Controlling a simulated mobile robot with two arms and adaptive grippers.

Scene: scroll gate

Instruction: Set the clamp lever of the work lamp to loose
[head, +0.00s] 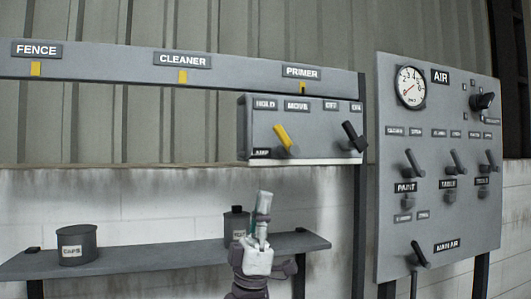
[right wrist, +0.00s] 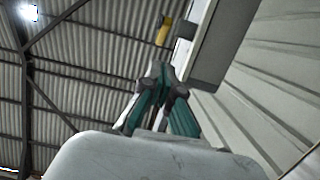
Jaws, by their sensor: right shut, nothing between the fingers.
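The grey lamp box (head: 249,128) hangs under the top rail. Its labels appear to read HOLD and MOVE on the left, OFF and ON on the right; I see no label reading loose. A yellow lever (head: 281,136) under the left pair leans up and to the left. A black lever (head: 353,137) is at the right. My right gripper (head: 264,196) points up below the box, shut and empty, apart from the yellow lever. In the right wrist view its fingertips (right wrist: 158,72) are together, with the yellow lever (right wrist: 163,31) beyond them. My left gripper is out of view.
A shelf (head: 150,257) below carries a CAPS tin (head: 76,245) and a dark bottle (head: 237,223), partly behind my right gripper. The AIR panel (head: 440,120) with a gauge (head: 410,86) and several levers stands at the right. A post (head: 360,200) stands between.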

